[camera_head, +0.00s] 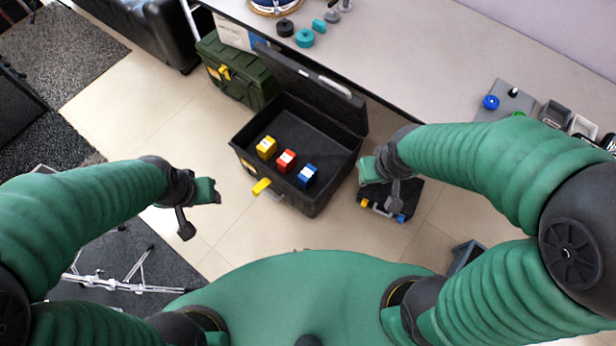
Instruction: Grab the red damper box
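The red damper box (286,161) lies inside an open black case (318,200) on the floor, between a yellow box (266,147) and a blue box (307,175). All three have white labels. My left gripper (204,211) is empty, to the left of the case, with its fingers apart. My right gripper (381,181) is just right of the case, apart from the red box. Its fingers are spread and I see nothing between them.
The case's lid (312,82) stands open at the back, near the grey table (420,50). A green case (236,72) stands behind left. A small black case (394,205) lies on the floor under my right gripper.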

